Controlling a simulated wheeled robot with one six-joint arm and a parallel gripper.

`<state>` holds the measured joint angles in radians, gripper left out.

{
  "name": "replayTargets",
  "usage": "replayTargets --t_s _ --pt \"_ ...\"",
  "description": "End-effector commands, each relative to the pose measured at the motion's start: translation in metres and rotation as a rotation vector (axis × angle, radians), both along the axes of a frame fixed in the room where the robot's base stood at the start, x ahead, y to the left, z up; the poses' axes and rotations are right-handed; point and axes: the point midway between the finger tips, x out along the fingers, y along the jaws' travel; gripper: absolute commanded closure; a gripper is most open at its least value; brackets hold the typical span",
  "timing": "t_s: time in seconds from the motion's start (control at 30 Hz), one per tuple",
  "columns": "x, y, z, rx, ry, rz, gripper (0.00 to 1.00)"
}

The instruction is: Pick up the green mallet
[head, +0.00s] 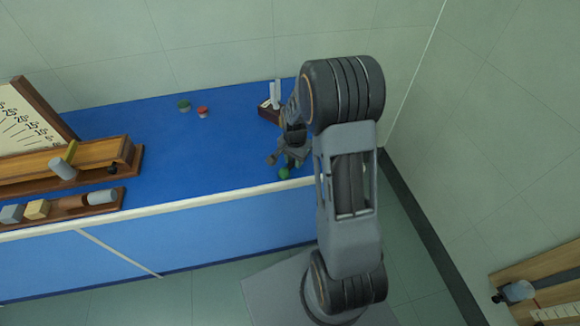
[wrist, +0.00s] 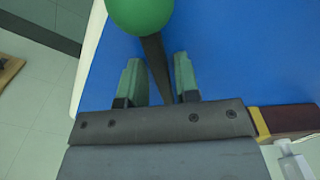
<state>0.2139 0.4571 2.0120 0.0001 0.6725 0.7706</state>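The green mallet has a round green head (wrist: 139,12) and a dark handle (wrist: 155,62). In the head view its green head (head: 284,173) shows near the front edge of the blue bench, and my gripper hides most of the rest. My gripper (head: 279,161) is low over the bench beside the head. In the wrist view my gripper (wrist: 159,66) is open, with the handle running between its two greenish fingers. A gap shows on each side of the handle. I cannot tell how far the fingertips are above the bench.
The blue bench (head: 220,135) is clear left of my gripper. A small holder with white upright pieces (head: 275,96) stands behind it. A green piece (head: 184,105) and a red piece (head: 202,111) stand farther back. Wooden racks (head: 75,172) fill the left. A wall rises at right.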

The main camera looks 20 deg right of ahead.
Motion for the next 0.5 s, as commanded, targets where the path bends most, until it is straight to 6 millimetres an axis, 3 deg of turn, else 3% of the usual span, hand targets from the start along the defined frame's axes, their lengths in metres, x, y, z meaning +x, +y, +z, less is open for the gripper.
replayTargets --t_s 0.3,0.5 --pt "0.0001 -0.0001 0.0002 0.0 0.0 0.0 1.0" --pt "0.0001 0.0 0.0004 0.0 0.0 0.0 1.0"
